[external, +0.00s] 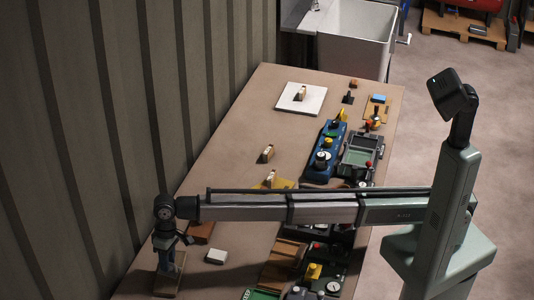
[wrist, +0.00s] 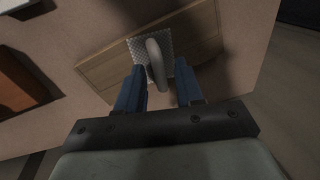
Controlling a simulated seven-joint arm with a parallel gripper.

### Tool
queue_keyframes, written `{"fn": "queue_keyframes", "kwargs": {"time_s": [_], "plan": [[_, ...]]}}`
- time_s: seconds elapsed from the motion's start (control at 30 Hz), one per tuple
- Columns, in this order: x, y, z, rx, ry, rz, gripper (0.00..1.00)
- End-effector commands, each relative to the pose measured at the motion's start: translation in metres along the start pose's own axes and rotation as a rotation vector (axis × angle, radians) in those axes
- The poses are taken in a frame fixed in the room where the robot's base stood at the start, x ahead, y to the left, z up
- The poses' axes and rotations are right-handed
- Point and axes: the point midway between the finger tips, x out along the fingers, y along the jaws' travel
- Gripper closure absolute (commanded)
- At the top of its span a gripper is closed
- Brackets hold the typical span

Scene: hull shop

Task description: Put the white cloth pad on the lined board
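My gripper (external: 171,264) points down over a wooden board (external: 165,290) at the near left end of the bench. In the wrist view my gripper (wrist: 160,70) is open, its blue fingers either side of a grey loop handle (wrist: 156,55) with gaps visible. The handle stands on a pale pad with a woven-looking pattern (wrist: 136,46), which lies on the wooden board (wrist: 203,22); thin lines run along the board. A plain white block (external: 216,257) lies right of the gripper. I cannot tell which of the two is the cloth pad. The pad is hidden in the external view.
A brown box (external: 201,232) stands near my gripper. A white board (external: 301,98) bearing a small block is at the far end. Another small block (external: 267,153) lies mid-bench. A blue device (external: 325,151) and several other devices line the right edge. The left strip is mostly clear.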

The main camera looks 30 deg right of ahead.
Motion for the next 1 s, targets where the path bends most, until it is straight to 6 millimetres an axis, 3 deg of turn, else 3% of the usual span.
{"fn": "queue_keyframes", "kwargs": {"time_s": [0.37, 1.0], "plan": [[-0.007, -0.001, 0.0, 0.0, 0.0, 0.0, 0.62], [-0.109, -0.001, -0.001, 0.0, 0.001, 0.0, 0.62]]}}
